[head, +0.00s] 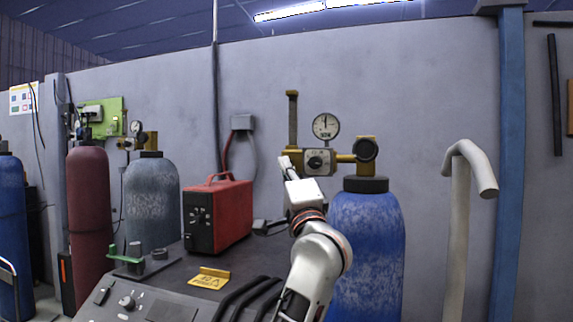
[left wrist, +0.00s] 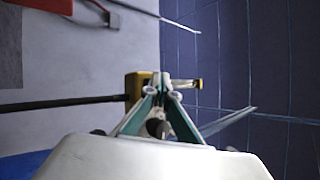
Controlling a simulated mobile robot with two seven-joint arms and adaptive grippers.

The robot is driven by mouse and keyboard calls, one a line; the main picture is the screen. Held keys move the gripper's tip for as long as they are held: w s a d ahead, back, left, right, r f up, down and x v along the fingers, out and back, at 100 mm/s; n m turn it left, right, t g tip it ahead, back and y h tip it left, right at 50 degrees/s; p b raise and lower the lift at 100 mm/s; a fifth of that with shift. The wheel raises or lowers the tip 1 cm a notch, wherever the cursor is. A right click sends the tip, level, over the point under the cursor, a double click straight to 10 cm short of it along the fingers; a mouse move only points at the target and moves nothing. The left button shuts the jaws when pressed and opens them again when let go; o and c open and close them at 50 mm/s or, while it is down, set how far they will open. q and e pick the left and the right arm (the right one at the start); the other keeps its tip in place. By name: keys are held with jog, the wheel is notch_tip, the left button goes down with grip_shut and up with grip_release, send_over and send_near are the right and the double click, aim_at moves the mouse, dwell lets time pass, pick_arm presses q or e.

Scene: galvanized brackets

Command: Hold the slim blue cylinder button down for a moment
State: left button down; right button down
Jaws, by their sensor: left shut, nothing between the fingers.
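A blue gas cylinder (head: 365,250) stands right of centre in the head view, with a brass regulator (head: 345,158) and a round white gauge (head: 326,126) on top. The regulator's block carries a dark round button or knob (head: 315,162) on its front. My left gripper (head: 286,164) is shut and empty, its tips by the left end of the block; I cannot tell whether they touch it. In the left wrist view the closed fingertips (left wrist: 172,90) appear beside a yellow part (left wrist: 137,85) of the regulator. My right gripper is not in view.
A red box (head: 217,213) and a yellow sign (head: 210,277) sit on the dark bench left of my arm. Red (head: 90,215) and grey (head: 152,200) cylinders stand farther left, another blue one (head: 10,230) at the edge. A pale bent post (head: 458,230) stands at the right.

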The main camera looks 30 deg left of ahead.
pick_arm(q)
jog(key=shift+s, duration=0.1)
dwell(0.3)
jog(key=shift+s+d, duration=0.25)
jog(key=shift+s, duration=0.5)
jog(key=shift+s, duration=0.1)
jog(key=s, duration=0.2)
jog(key=s+d, duration=0.1)
jog(key=s, duration=0.1)
jog(key=shift+s, duration=0.35)
jog(key=shift+f, duration=0.1)
